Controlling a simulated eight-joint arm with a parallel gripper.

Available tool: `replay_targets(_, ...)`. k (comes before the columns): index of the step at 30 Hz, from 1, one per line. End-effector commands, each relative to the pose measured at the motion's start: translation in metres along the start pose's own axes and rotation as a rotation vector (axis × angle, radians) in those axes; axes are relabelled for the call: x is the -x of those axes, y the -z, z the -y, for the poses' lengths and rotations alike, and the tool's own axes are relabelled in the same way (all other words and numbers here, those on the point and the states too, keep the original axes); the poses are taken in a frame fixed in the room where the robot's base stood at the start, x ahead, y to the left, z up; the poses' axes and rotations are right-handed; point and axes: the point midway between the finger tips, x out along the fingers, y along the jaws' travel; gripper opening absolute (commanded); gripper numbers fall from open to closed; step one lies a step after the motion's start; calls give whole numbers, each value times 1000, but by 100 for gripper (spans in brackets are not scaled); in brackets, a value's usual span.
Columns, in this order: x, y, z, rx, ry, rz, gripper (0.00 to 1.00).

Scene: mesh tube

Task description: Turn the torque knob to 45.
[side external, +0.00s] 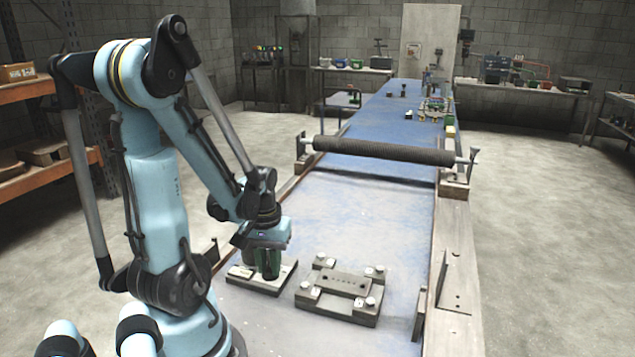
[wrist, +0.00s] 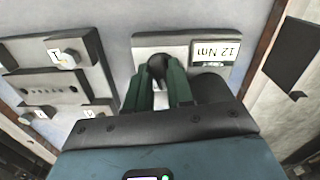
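The dark round torque knob (wrist: 157,68) shows in the wrist view on a light grey plate (wrist: 150,42). In the side external view my gripper (side external: 266,264) is low over the plate (side external: 245,272), and the knob is hidden behind the fingers.
A grey block with several round-topped corner posts (side external: 338,290) sits just right of the plate on the blue table (side external: 375,225). A dark mesh roller (side external: 385,151) crosses the table farther back.

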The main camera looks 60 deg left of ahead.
Motion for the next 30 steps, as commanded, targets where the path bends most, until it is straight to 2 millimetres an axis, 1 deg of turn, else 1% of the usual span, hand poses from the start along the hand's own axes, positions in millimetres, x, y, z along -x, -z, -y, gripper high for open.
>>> replay_targets(1,0,0,0,0,2,-1,12)
replay_targets(3,0,0,0,0,2,-1,1)
replay_targets(4,0,0,0,0,2,-1,0)
replay_targets(9,0,0,0,-13,2,-1,0)
replay_targets(16,0,1,1,-125,1,-1,0)
replay_targets(24,0,1,1,-134,1,-1,0)
replay_targets(25,0,1,1,-134,1,0,18)
replay_targets(27,0,1,1,-134,1,-1,29)
replay_targets(30,0,1,1,-134,1,-1,43)
